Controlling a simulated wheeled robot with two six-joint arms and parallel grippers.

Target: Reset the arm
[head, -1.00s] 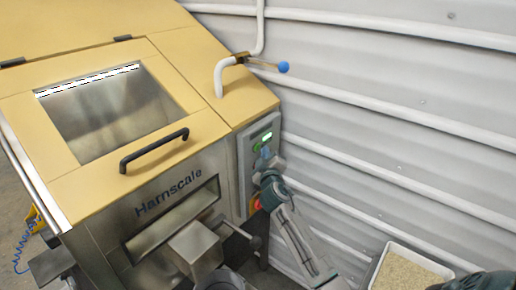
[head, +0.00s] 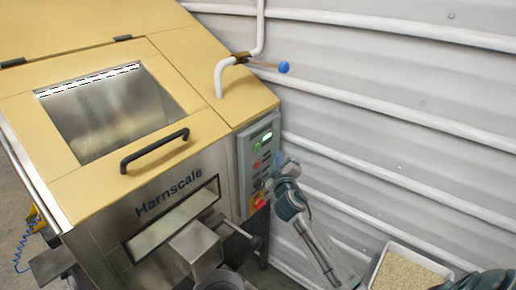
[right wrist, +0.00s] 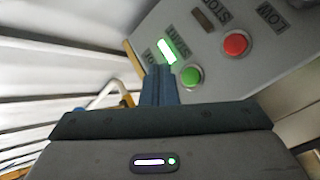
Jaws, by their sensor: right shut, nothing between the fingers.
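My right gripper (head: 281,160) is shut and empty, just to the right of the hopper's control panel (head: 245,170) and apart from it. In the right wrist view its closed fingers (right wrist: 160,72) point at the panel. A lit green lamp (right wrist: 166,50), a green button (right wrist: 189,76) and a red button (right wrist: 236,43) show there. The green lamp also glows in the head view (head: 267,135). A red stop knob on yellow (head: 258,203) sits low on the panel, close to my right wrist. My left gripper is not in view.
The hopper (head: 215,165) has a beige lid with a window and a black handle (head: 154,150). A pipe with a blue-knobbed lever (head: 283,67) rises behind it. A corrugated wall (head: 400,110) stands behind my right arm. A pale bin of grains (head: 408,273) is at lower right.

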